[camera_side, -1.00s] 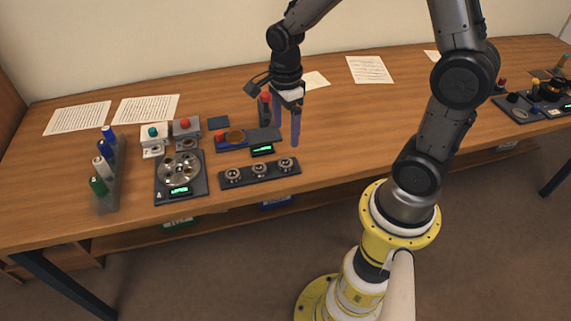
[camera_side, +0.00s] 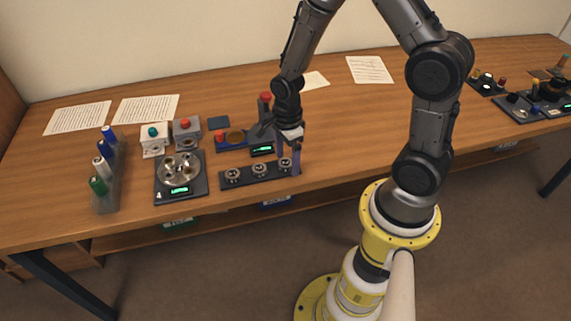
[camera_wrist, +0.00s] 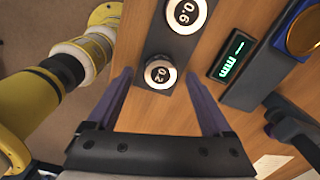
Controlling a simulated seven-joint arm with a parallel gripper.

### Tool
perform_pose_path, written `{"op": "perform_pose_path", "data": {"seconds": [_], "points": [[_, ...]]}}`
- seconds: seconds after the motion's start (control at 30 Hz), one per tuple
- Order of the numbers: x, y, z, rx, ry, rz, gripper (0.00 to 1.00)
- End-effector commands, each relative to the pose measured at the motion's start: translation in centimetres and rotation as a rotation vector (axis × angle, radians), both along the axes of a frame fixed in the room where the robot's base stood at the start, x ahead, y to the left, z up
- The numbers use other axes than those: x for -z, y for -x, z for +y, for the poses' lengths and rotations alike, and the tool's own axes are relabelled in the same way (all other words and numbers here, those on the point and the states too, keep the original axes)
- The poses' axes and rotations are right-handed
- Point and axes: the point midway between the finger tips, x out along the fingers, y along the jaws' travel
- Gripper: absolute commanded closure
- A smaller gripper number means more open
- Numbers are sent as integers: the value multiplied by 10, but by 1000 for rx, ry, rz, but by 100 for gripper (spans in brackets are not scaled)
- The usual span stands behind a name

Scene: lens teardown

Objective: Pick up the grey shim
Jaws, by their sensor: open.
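A dark strip (camera_side: 246,181) carries three round silver-grey pieces in a row. In the wrist view two of them show dark number faces: a piece marked 0.2 (camera_wrist: 160,76) at the strip's near end and a piece marked 0.6 (camera_wrist: 186,13) beyond it. The third is out of that view. Which piece is the grey shim I cannot tell. My gripper (camera_side: 289,166) is open at the strip's right end, its fingers pointing down. In the wrist view the fingertips (camera_wrist: 159,77) stand apart on either side of the 0.2 piece, with nothing held.
A blue-and-dark gauge with an amber disc (camera_side: 235,136) and a green display (camera_side: 262,149) stands close behind the strip. The table right of my gripper (camera_side: 370,130) is clear.

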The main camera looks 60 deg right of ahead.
Motion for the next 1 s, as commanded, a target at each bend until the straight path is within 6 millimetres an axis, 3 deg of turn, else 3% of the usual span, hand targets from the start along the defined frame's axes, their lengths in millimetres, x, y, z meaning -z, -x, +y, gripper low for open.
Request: {"op": "perform_pose_path", "data": {"seconds": [0.13, 0.6, 1.0], "points": [[0, 0, 0, 0, 0, -1, 18], [-1, 0, 0, 0, 0, -1, 100], [-8, -1, 0, 0, 0, -4, 100]]}}
